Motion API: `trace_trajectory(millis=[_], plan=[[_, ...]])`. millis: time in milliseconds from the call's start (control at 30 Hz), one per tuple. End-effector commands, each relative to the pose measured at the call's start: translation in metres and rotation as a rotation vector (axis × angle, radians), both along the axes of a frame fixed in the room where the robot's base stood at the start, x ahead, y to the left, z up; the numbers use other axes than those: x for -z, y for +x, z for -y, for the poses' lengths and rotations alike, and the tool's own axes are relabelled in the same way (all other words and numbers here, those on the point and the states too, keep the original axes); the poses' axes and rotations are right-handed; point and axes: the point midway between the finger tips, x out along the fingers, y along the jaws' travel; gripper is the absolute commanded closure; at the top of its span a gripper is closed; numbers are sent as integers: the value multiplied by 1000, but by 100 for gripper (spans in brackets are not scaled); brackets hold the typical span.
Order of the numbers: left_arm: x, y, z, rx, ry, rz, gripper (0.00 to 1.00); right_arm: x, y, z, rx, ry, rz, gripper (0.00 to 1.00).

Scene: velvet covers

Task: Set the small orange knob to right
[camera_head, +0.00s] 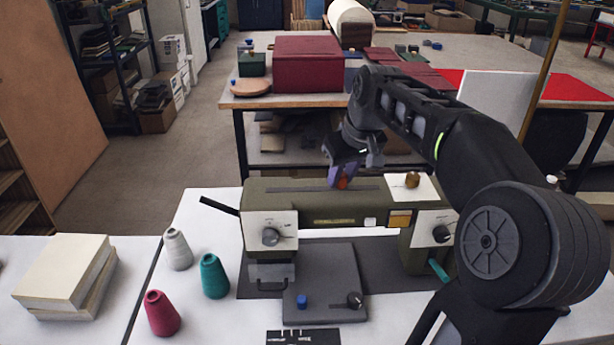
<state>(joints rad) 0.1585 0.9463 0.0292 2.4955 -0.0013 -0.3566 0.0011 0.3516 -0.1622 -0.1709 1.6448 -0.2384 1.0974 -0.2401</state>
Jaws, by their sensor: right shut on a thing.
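The small orange knob (342,183) sits on top of the olive green machine (300,198), near the middle of its upper arm. My right gripper (342,173) comes down over it from above and is shut on it. The fingers hide most of the knob, so I cannot tell which way it points. My left gripper is out of view.
Dark dials sit on the machine's front at left (271,237) and right (441,234). Thread cones (214,276) and stacked books (62,272) lie to the left.

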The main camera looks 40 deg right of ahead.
Motion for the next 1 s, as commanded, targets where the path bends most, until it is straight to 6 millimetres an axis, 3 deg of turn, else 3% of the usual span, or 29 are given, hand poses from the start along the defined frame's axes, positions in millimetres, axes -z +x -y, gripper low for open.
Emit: trace_trajectory(millis=[100, 300, 767, 800, 1000], plan=[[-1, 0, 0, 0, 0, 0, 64, -2, -21, 25, 5, -2, 2, 100], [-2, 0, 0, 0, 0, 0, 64, -1, -43, 51, 3, -2, 0, 100], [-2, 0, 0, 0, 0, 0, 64, -1, -51, 61, 2, -5, 0, 100], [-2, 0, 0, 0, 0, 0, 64, -1, -51, 61, 3, -4, 0, 76], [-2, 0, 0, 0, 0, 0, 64, -1, -50, 60, 2, -3, 0, 59]])
